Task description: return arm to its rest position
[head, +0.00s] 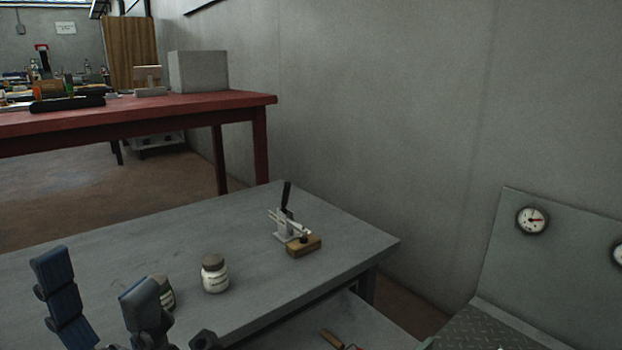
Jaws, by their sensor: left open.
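My left gripper (103,285) shows at the bottom left of the head view. Its two dark blue-grey fingers are spread apart, with nothing seen between them. It is over or in front of the near left part of the grey table (130,240). The right finger partly hides a greenish jar (166,293). My right gripper does not show.
A white labelled jar (214,274) and a small toggle clamp on a wooden block (303,246) stand on the grey table. A wooden-handled tool (331,340) lies lower right. A red table (190,103) stands behind. A gauge panel (570,260) is at right.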

